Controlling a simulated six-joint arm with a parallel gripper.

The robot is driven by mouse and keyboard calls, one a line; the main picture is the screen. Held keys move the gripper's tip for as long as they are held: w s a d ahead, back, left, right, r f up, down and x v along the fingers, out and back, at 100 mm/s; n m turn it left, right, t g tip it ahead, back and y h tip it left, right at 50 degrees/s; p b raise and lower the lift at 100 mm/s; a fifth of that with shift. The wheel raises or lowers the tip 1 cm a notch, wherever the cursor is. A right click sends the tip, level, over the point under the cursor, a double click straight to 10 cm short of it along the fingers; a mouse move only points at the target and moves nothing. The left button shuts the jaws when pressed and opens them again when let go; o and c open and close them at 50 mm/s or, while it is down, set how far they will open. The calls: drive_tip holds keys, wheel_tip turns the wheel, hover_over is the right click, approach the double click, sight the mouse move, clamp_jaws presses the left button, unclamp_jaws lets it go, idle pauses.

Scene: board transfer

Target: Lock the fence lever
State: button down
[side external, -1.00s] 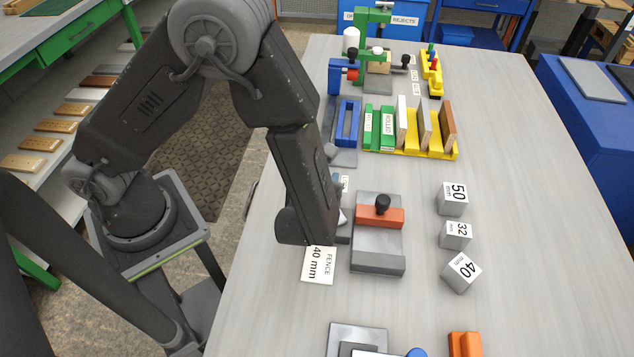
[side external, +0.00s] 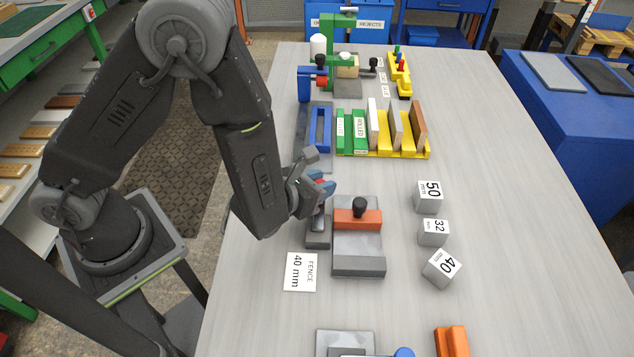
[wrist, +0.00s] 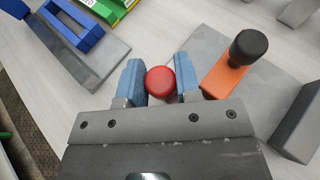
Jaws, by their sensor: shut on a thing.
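The fence fixture is a grey block (side external: 357,265) with an orange fence (side external: 368,224) across it and a black knob on top. Beside its left edge stands the fence lever on a small grey mount (side external: 317,241), with a metal arm that looks roughly upright. My gripper (side external: 323,188) is at the top of this lever. In the wrist view the blue fingertips of my gripper (wrist: 161,82) are shut on the lever's red knob (wrist: 160,84). The orange fence (wrist: 225,78) and its black knob show to the right. The lever's arm is hidden there.
A "FENCE 40 mm" card (side external: 301,272) lies in front of the lever. Several numbered steel blocks (side external: 433,232) stand to the right. A yellow rack (side external: 410,150) with boards and a blue frame (side external: 320,130) are behind. The table's right side is clear.

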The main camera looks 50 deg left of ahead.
drive_tip(key=shift+w, duration=0.1)
idle(0.3)
drive_tip(key=c, duration=0.8)
unclamp_jaws()
drive_tip(key=shift+s+r, duration=0.8)
drive_tip(key=shift+r, duration=0.7)
drive_tip(key=shift+s+r, duration=0.75)
drive_tip(key=shift+r, duration=0.75)
drive_tip(key=shift+s+r, duration=0.8)
drive_tip(key=shift+r, duration=0.7)
